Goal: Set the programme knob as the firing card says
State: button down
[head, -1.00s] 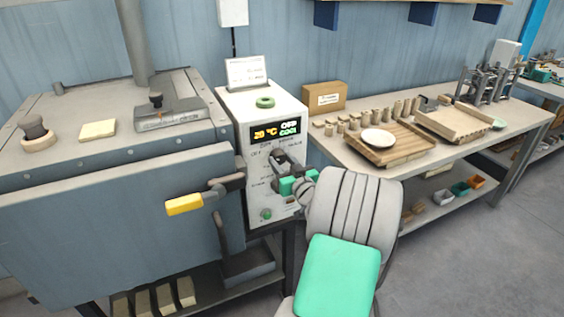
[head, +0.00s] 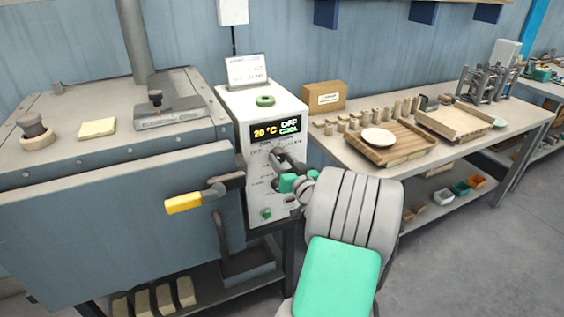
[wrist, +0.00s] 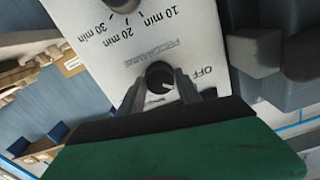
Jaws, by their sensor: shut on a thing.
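The firing card (head: 247,70) stands on top of the white control box (head: 232,104); its writing is too small to read. The display (head: 275,131) shows 20 °C, OFF and COOL. The programme knob (wrist: 160,75) is the upper one on the panel, dark and round with a light pointer mark, and an OFF label is beside it in the wrist view. My gripper (wrist: 162,82) is shut on this knob, one finger on either side. The knob also shows partly behind the fingers in the head view (head: 276,152).
A second knob (wrist: 123,3) has 10, 20 and 30 min marks. The kiln (head: 100,180) with a yellow-ended handle (head: 184,203) is close at left. A table (head: 395,180) with wooden trays and a plate is at right.

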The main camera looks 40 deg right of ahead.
jog(key=m, duration=1.1)
jog(key=shift+p, duration=0.3)
jog(key=m+p, duration=0.2)
jog(key=m, duration=0.3)
jog(key=shift+r, duration=0.1)
jog(key=m+p, duration=0.3)
jog(key=m, duration=0.3)
jog(key=shift+p, duration=0.35)
jog(key=c, duration=0.8)
grip_release()
jog(key=shift+c, duration=0.2)
jog(key=shift+s, duration=0.1)
